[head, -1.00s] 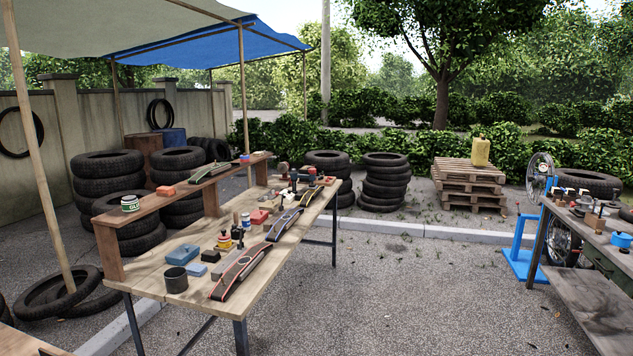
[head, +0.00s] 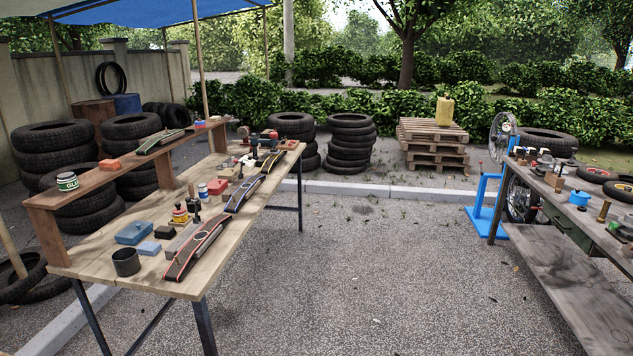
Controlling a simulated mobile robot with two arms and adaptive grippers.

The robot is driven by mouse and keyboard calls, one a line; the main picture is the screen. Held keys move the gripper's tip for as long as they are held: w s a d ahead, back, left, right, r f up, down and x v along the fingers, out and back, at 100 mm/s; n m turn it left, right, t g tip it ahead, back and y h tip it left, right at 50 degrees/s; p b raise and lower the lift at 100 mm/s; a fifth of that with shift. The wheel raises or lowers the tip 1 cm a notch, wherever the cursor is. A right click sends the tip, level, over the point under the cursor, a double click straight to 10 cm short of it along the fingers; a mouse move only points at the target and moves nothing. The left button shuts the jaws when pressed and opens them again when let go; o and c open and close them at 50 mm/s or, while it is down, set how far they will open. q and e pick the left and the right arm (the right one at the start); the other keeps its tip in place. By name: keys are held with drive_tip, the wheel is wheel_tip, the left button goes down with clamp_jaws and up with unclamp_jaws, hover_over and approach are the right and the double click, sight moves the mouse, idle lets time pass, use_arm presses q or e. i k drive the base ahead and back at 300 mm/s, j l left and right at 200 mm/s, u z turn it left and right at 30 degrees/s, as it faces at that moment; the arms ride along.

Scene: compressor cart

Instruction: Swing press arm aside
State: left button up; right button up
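Several small tools and clamp-like devices stand toward the far end of the wooden workbench (head: 150,262); a red and dark device (head: 268,142) is among them. I cannot tell which part, if any, is the press arm. Curved dark strips with red and blue edges, such as the near one (head: 197,247), lie along the bench's right side. Neither of my grippers shows in the head view.
A blue wheel stand (head: 486,213) stands beside the right bench. Stacks of tyres (head: 349,145) and wooden pallets (head: 433,145) with a yellow can (head: 444,112) are at the back. A kerb (head: 420,193) crosses behind. The paved ground (head: 350,285) between the benches is clear.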

sight(256, 140)
drive_tip(key=i+z, duration=0.2)
drive_tip(key=i, duration=2.1)
